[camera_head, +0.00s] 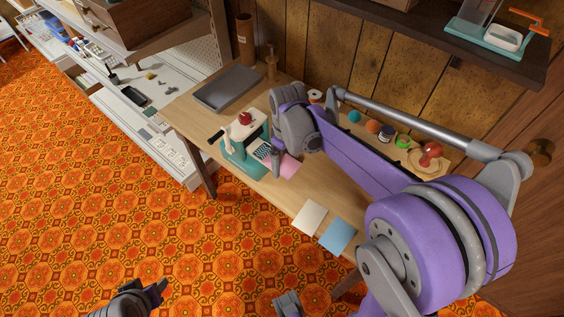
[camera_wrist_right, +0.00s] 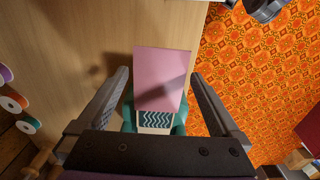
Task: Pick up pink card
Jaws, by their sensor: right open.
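The pink card (camera_head: 288,166) lies near the front edge of the wooden table (camera_head: 257,193), partly hidden by my right arm in the head view. In the right wrist view the pink card (camera_wrist_right: 162,70) shows between the two fingers of my right gripper (camera_wrist_right: 159,76). The gripper is open, with a gap to the card on both sides in the picture. I cannot tell its height above the card. In the head view my right gripper (camera_head: 277,160) is beside the card. My left gripper (camera_head: 150,292) is low at the lower left, over the floor; its jaws are unclear.
A teal device (camera_head: 238,161) with a red knob stands beside the pink card. A patterned piece (camera_wrist_right: 156,119) adjoins the card. A cream card (camera_head: 309,217) and a blue card (camera_head: 338,236) lie along the front edge. A grey tray (camera_head: 228,88) stands farther back.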

